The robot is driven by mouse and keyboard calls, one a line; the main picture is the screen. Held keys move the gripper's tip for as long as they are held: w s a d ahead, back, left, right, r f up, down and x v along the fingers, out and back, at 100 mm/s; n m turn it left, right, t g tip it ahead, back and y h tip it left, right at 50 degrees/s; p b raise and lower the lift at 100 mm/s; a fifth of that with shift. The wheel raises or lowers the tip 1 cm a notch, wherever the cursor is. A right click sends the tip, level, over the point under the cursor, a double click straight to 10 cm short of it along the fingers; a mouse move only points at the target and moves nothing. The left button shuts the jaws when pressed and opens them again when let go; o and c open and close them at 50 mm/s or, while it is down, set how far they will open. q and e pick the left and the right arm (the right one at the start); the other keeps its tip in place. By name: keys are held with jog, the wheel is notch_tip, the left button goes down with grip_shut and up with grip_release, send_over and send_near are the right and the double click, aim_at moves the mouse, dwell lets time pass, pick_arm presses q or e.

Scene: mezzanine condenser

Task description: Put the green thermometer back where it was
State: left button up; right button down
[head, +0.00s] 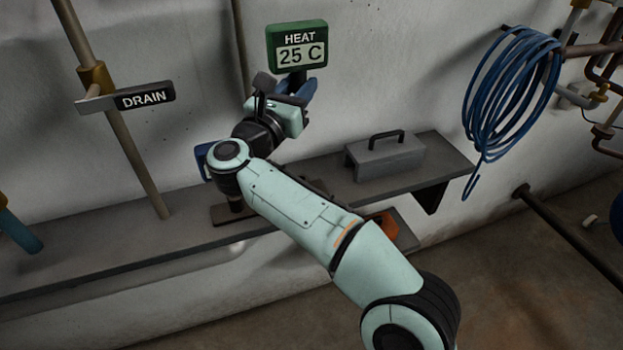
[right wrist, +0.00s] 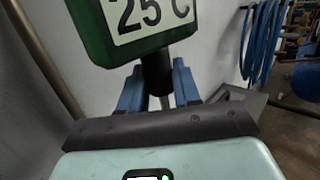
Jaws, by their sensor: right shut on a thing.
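The green thermometer (head: 297,45), a box with a display reading HEAT 25 C, is upright in front of the wall in the head view. Its lower part also shows in the right wrist view (right wrist: 95,30), with a dark stem beneath it. My right gripper (head: 300,88) is shut on this stem, its blue fingers on either side in the right wrist view (right wrist: 160,88). The thermometer is held well above the grey shelf (head: 110,248). My left gripper is not in view.
On the shelf, a brown base (head: 228,214) and a blue-edged thing (head: 203,160) are partly hidden by my right arm. A DRAIN sign (head: 145,96) sits by a pipe at left; a blue hose coil (head: 508,95) hangs at right.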

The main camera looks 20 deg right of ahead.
jog(key=shift+w+d, duration=0.1)
jog(key=shift+w, duration=0.05)
jog(key=shift+f, duration=0.3)
jog(key=shift+f+b, duration=2.55)
jog(key=shift+f, duration=7)
jog(key=c, duration=0.8)
grip_release()
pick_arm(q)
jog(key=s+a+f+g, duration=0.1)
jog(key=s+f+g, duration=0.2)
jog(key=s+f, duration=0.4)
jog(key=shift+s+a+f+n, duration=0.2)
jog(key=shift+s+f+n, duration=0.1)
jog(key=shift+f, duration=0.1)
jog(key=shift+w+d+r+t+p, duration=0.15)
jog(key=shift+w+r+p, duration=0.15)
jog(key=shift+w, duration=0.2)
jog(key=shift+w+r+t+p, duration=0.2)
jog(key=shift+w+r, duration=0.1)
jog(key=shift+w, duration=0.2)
pick_arm(e)
jog(key=v, duration=1.2)
jog(key=shift+f, duration=0.1)
